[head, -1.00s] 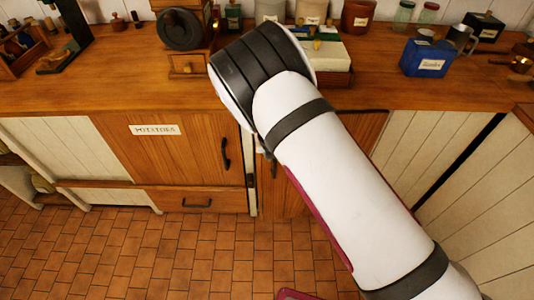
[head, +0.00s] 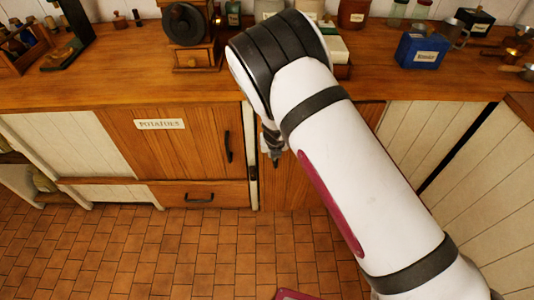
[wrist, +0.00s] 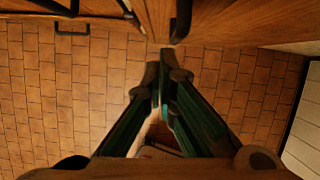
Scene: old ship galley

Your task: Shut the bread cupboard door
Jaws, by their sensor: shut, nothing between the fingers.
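A wooden cupboard door (head: 300,188) stands right of the potatoes cupboard, mostly behind my arm in the head view. No bread label shows, so I cannot confirm that it is the bread cupboard. In the wrist view its brown front (wrist: 240,22) and black handle (wrist: 181,20) show at the top. I cannot tell whether it is flush with its frame. My gripper (head: 275,158) is shut and empty, pointing down in front of this door's left part. In the wrist view the closed fingertips (wrist: 157,72) lie just below the handle in the picture, seemingly apart from it.
The potatoes door (head: 180,150) and a drawer (head: 205,195) are to the left. The wooden counter (head: 100,80) above carries a grinder (head: 186,25), a blue box (head: 422,50) and several jars. White panelling (head: 490,190) stands at the right.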

